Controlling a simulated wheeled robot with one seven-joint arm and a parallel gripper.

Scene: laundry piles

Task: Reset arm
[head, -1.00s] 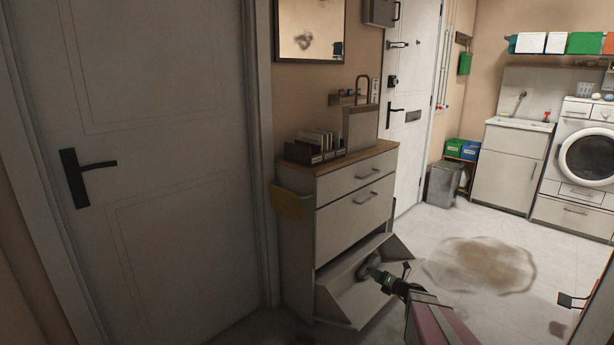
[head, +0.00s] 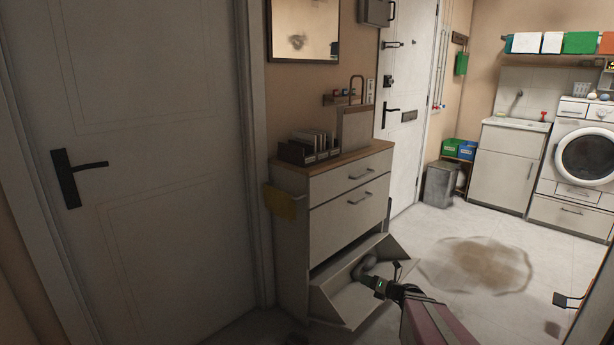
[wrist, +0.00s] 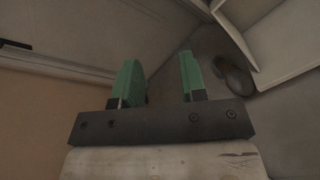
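My arm reaches in from the bottom of the head view, and my gripper (head: 372,277) is at the tilted-out lowest compartment (head: 345,300) of the shoe cabinet (head: 338,228). In the wrist view my gripper (wrist: 162,78) shows two green fingers standing well apart, with nothing between them. A dark, rounded, shoe-like thing (wrist: 235,76) lies to the right of the fingers, apart from them, beside pale panels. A grey rounded shape shows at the gripper's tip in the head view; I cannot tell whether it is a finger or an object.
A closed white door (head: 150,150) stands at the left. The cabinet top holds a dark organiser (head: 308,150). A bin (head: 440,184), sink cabinet (head: 505,165) and washing machine (head: 580,160) stand at the back.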

